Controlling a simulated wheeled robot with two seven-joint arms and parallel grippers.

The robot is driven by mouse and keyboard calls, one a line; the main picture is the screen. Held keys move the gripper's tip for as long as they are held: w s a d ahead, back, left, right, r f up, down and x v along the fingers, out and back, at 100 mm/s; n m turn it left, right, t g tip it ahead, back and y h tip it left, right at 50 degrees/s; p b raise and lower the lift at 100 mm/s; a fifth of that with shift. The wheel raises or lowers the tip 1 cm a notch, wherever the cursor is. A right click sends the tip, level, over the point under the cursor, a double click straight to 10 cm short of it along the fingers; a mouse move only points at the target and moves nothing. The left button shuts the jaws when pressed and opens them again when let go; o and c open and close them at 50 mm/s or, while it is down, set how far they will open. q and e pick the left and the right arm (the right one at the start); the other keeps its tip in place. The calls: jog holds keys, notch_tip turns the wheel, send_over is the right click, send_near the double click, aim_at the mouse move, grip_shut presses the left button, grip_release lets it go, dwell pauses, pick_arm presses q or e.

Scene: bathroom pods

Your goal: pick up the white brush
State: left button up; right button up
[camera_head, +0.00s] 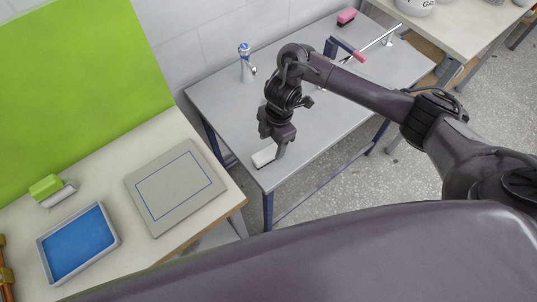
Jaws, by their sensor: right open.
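A small white brush (263,156) lies on the grey table (330,113) near its front left corner. My right gripper (275,148) points down right above the brush, its fingers at the brush's right part. It is open; part of the brush is hidden behind the fingers, and I cannot tell whether they touch it. My left gripper is not in view.
A bottle with a blue top (246,62) stands at the table's back left. A pink brush (346,17) and a pink-handled tool (352,52) lie farther right. On the left table are a grey board (215,200), a blue tray (117,235) and a green-and-white brush (47,187).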

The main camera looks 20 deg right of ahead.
aim_at(268, 151)
jog(key=f, duration=0.2)
jog(key=a+f, duration=0.1)
jog(key=f, duration=0.2)
jog(key=shift+s+a+f, duration=0.1)
jog(key=shift+s+f, duration=0.05)
jog(key=shift+f, duration=0.2)
jog(key=c, duration=1.1)
jog(key=shift+r, duration=0.6)
notch_tip(268, 151, up, 19)
jog(key=p, duration=0.5)
jog(key=shift+f, duration=0.1)
